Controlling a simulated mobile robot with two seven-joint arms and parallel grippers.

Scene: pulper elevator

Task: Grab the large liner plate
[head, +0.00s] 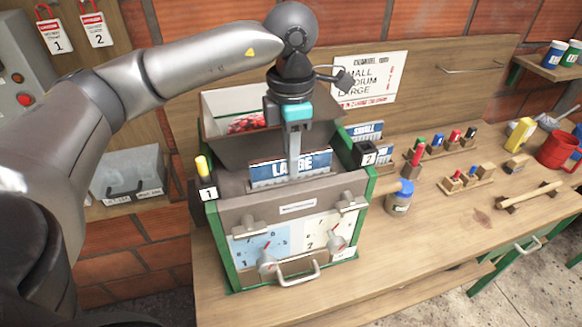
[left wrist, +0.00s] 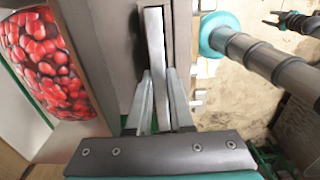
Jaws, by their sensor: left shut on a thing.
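The large liner plate (head: 312,165) has a blue and white label reading LARGE and stands upright in the top of the machine (head: 290,207). My left gripper (head: 293,150) points down over the plate from above, with its fingers at the plate's upper edge. In the left wrist view the two fingers (left wrist: 158,100) are closed on a thin, pale upright edge (left wrist: 155,40) in a slot. The fingers hide part of the plate's label in the head view. My right gripper does not show in either view.
A plate marked SMALL (head: 366,131) stands behind to the right. A yellow-topped post marked 1 (head: 203,178) and a dark block marked 2 (head: 367,154) flank the machine. A jar (head: 399,200) and several coloured pegs are on the wooden bench (head: 440,235). Red berries (left wrist: 45,55) lie behind the slot.

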